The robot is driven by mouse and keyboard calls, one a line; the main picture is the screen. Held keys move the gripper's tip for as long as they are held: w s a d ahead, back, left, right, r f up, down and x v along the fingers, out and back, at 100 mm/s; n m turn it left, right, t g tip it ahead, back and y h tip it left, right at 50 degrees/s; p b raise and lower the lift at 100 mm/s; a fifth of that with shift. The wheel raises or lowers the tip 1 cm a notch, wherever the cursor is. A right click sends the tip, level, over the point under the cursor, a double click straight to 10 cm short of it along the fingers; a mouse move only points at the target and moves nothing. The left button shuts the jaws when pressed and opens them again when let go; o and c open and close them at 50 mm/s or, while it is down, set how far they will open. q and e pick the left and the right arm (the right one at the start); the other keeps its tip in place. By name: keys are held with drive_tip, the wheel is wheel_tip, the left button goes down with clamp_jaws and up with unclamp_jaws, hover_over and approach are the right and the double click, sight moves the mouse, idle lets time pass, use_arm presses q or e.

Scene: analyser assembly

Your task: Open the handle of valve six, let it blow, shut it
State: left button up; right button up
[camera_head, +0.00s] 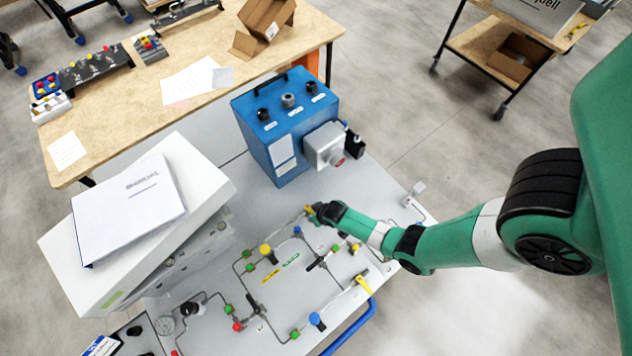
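The grey valve panel (210,262) carries thin tubing and several small valves. These include a yellow knob (266,250), a blue knob (316,319), a black lever handle (316,263) and a yellow handle (363,284). I cannot read which one is valve six. My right gripper (314,213) is at the back of the panel, at a small yellow part (309,209) on the tubing. The gripper's dark body hides much of that spot, and I cannot tell whether its fingers are closed on the part. My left gripper is not in view.
A blue box (278,150) with knobs stands behind the panel. A white sloped housing with a paper stack (130,208) stands at the left. A wooden table (120,120) is at the back, and a cart (485,48) is at upper right.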

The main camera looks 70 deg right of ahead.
clamp_jaws()
